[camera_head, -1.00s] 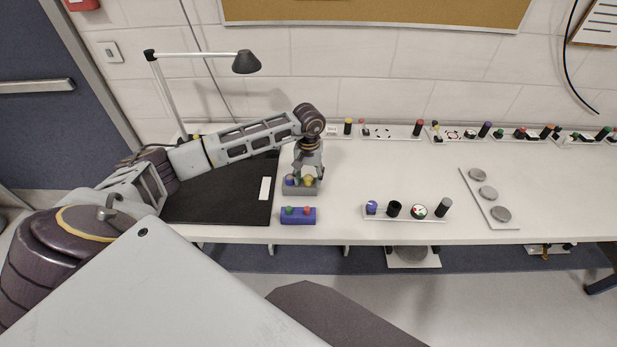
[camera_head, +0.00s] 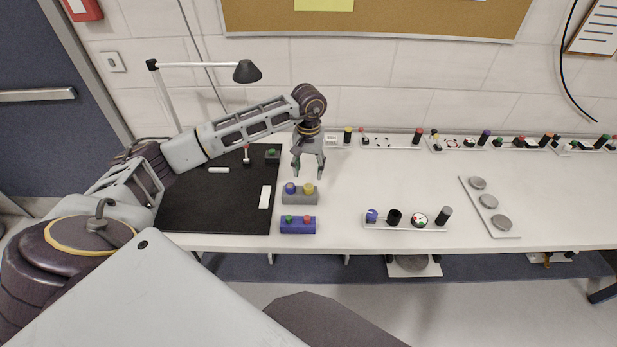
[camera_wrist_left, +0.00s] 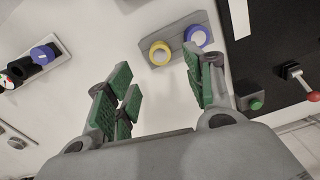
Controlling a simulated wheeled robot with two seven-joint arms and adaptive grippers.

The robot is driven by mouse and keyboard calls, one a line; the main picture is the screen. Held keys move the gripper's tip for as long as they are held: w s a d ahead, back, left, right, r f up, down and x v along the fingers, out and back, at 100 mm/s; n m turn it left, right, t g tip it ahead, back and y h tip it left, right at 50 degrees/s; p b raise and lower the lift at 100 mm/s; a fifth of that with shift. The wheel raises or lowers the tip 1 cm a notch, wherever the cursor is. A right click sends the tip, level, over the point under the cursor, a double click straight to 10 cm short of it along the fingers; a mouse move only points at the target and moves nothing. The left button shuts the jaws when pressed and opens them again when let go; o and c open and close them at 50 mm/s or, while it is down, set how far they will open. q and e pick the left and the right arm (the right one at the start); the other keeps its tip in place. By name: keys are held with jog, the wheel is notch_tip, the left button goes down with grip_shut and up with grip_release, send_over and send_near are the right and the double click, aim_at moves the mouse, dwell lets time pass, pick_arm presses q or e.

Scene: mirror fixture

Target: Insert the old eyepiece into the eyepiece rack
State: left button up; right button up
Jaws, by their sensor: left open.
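A grey two-place block (camera_head: 300,200), which looks like the eyepiece rack, stands on the white table beside the black mat. A blue round piece (camera_head: 290,187) sits upright in its left place and a yellow round piece (camera_head: 309,189) in its right place. I cannot tell which is the old eyepiece. Both also show in the left wrist view, yellow (camera_wrist_left: 160,53) and blue (camera_wrist_left: 197,37). My left gripper (camera_head: 308,173) is open and empty, above the table just behind the grey block. Its green-padded fingers (camera_wrist_left: 160,85) are apart and touch nothing. My right gripper is not in view.
A blue block (camera_head: 298,229) with green and red pieces stands in front, near the table edge. The black mat (camera_head: 222,205) lies left, a white tray (camera_head: 405,226) with several parts right. Small trays line the wall. The table's middle is clear.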

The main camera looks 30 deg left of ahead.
pick_arm(q)
jog(key=shift+r, duration=1.95)
jog(key=shift+s+f, duration=0.1)
jog(key=shift+s, duration=0.05)
